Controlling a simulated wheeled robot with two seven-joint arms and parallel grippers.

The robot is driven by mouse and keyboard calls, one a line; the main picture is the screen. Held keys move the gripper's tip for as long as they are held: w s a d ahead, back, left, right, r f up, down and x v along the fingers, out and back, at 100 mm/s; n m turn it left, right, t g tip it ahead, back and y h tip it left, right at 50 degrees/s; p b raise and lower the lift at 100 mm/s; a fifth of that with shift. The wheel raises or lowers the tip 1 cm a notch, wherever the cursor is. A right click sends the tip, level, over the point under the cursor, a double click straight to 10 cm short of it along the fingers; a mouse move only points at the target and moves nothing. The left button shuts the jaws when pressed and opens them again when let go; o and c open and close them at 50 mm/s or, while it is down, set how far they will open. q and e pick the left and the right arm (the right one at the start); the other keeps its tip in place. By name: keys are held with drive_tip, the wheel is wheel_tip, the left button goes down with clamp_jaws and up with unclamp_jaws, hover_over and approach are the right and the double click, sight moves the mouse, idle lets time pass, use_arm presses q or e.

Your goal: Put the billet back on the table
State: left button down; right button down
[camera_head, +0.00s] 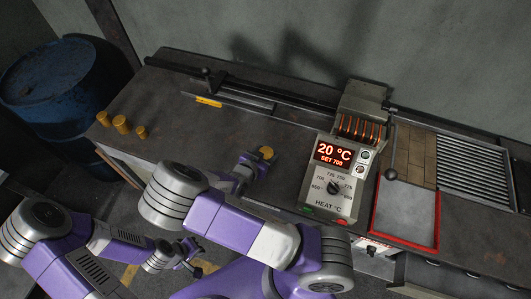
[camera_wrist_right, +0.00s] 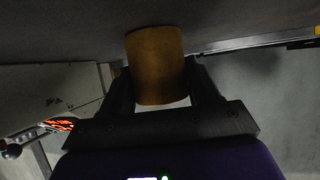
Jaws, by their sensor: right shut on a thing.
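My right gripper (camera_head: 257,161) is shut on a brass-coloured cylindrical billet (camera_head: 267,152), over the middle of the dark table (camera_head: 190,125). In the right wrist view the billet (camera_wrist_right: 156,65) sits between the two black fingers (camera_wrist_right: 158,90). Its far end is close to the dark table surface; I cannot tell whether it touches.
A heater control box (camera_head: 334,180) reading 20 °C stands right of the right gripper, with glowing coils (camera_head: 358,129) behind it. A red-edged plate (camera_head: 405,213) lies further right. A rail (camera_head: 235,92) runs along the back. A blue barrel (camera_head: 55,85) stands left. Table around the held billet is clear.

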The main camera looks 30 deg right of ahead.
drive_tip(key=shift+c, duration=1.3)
unclamp_jaws()
drive_tip(key=shift+f, duration=0.1)
drive_tip(key=p+v, duration=0.2)
drive_tip(key=v, duration=1)
drive_tip(key=shift+p, duration=0.35)
